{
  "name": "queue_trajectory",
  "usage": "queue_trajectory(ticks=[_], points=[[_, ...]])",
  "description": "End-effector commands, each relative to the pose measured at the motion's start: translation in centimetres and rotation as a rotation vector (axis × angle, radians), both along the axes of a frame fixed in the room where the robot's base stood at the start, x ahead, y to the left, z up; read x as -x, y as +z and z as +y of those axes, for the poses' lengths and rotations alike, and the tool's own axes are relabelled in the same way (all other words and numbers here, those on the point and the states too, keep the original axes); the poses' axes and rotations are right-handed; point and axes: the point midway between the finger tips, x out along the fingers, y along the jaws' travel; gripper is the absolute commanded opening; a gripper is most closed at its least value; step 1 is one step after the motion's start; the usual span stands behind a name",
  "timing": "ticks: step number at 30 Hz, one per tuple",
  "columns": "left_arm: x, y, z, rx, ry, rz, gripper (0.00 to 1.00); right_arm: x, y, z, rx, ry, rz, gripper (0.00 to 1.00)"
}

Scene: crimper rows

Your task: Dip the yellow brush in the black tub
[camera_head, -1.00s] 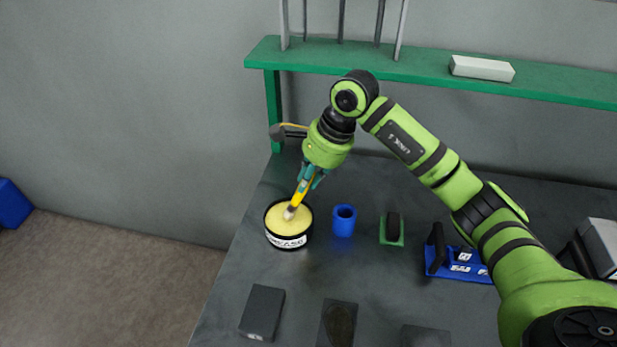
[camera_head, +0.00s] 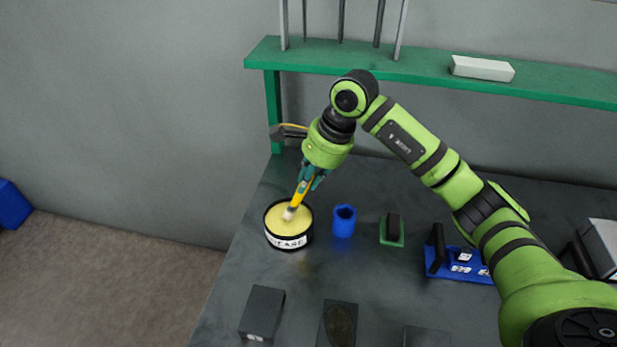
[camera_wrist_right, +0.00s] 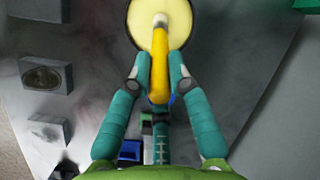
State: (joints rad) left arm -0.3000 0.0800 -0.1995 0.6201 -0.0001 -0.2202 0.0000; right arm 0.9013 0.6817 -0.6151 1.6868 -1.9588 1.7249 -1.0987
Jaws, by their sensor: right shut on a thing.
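The yellow brush (camera_head: 299,195) is held by my right gripper (camera_head: 308,178), which is shut on its handle. The brush slants down to the left, and its pale tip is at the yellow content of the black tub (camera_head: 289,242). Whether the tip is in the content or just above it, I cannot tell. The tub is round, with a white label on its front. In the right wrist view, the brush (camera_wrist_right: 158,65) stands between the teal fingers (camera_wrist_right: 159,88), its tip end over the tub's yellow content (camera_wrist_right: 178,22). My left gripper is not in view.
A blue cup (camera_head: 343,222) stands close to the tub's right. Further right are a small green-based block (camera_head: 392,232) and a blue tray (camera_head: 447,268). Dark blocks (camera_head: 262,312) lie nearer the front. A green shelf (camera_head: 420,78) spans the back above the table.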

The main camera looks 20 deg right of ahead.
Motion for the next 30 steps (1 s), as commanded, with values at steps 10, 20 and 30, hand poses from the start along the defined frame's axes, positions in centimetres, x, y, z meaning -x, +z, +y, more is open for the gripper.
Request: queue_trajectory(ticks=[10,20,30], points=[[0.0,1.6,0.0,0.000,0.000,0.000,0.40,0.1,2.8,0.0,0.002,0.001,0.004,0.00],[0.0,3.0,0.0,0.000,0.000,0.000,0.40,0.0,5.5,0.0,0.000,0.000,0.001,0.00],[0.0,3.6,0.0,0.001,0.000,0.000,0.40,0.0,7.0,0.0,0.000,0.000,0.001,0.00]])
